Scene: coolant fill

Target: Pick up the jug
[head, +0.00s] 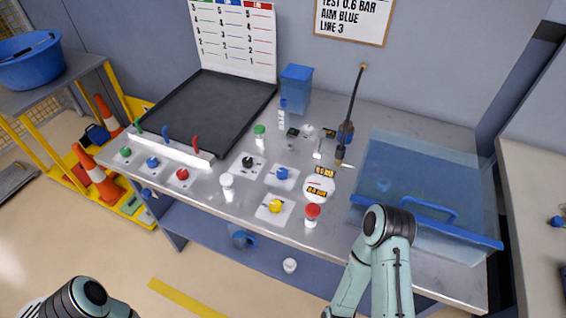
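A small blue vessel with a handle (240,238), which looks like the jug, is low down under the front edge of the bench, in front of its blue lower part. It is small in the head view, and I cannot tell whether anything is in it. A taller blue translucent container with a lid (296,88) stands at the back of the bench. Only the rounded joint of my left arm shows at the bottom left. My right arm shows a joint and two links at the bottom right. Neither gripper is in view.
The grey bench (330,228) carries a black tray (205,105), several coloured knobs, small capped bottles, a round gauge (319,188) and a blue translucent bin (415,180). A white cup (289,265) is low in front. A yellow cart (60,160) and orange cones stand left.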

